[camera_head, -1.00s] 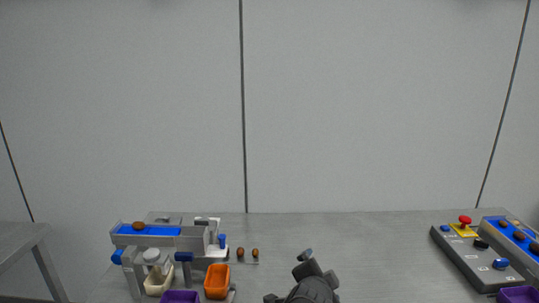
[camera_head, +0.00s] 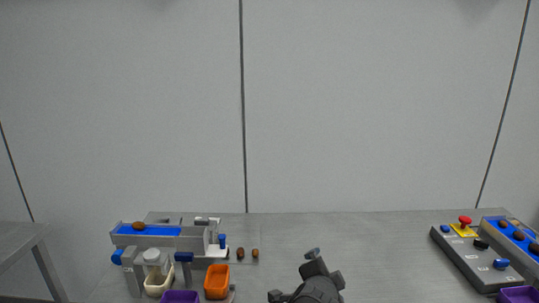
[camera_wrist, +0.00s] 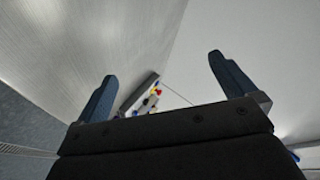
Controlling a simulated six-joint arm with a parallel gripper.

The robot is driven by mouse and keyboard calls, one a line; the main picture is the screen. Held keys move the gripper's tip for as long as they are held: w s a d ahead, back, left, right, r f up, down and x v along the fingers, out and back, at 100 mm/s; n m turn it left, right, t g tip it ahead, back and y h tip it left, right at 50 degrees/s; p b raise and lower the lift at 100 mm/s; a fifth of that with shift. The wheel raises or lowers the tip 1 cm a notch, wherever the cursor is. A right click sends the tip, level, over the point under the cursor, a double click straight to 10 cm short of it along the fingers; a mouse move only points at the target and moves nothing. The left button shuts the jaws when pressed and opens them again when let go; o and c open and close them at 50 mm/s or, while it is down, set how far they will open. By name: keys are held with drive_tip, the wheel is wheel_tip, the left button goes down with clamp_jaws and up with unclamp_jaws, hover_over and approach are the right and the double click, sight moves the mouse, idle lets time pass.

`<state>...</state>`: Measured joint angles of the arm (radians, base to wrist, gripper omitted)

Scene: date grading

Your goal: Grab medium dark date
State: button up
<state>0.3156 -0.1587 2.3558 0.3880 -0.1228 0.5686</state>
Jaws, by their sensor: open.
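Another brown date (camera_head: 138,226) lies on the blue belt, and several more dates (camera_head: 518,236) lie on a blue strip at the far right. Which one is the medium dark date I cannot tell. My gripper (camera_head: 313,253) is right of the two table dates, apart from them. In the wrist view my gripper (camera_wrist: 165,80) has its two fingers wide apart with nothing between them.
The conveyor machine (camera_head: 190,243) stands at the left, with a cream bin (camera_head: 159,284), an orange bin (camera_head: 217,282) and a purple bin (camera_head: 180,297) in front. A control box (camera_head: 470,262) with a red button (camera_head: 465,219) is at the right. The table between is clear.

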drive_tip(key=c, duration=0.8)
drive_tip(key=shift+o, duration=0.2)
drive_tip(key=shift+w, duration=0.1)
drive_tip(key=w+a+r+m+g+y, duration=0.1)
drive_tip(key=w+a+g+y, duration=0.3)
drive_tip(key=w, duration=0.6)
drive_tip(key=w+a+r+g+y, duration=0.1)
drive_tip(key=w+a+y, duration=0.1)
drive_tip(key=w+a, duration=0.55)
drive_tip(key=w+a+m+g+y, duration=0.2)
drive_tip(key=w+a+g, duration=0.4)
drive_tip(key=w+a, duration=0.5)
drive_tip(key=shift+g, duration=0.3)
drive_tip(key=x, duration=1.8)
drive_tip(key=shift+d+f, duration=0.1)
drive_tip(key=shift+d, duration=0.1)
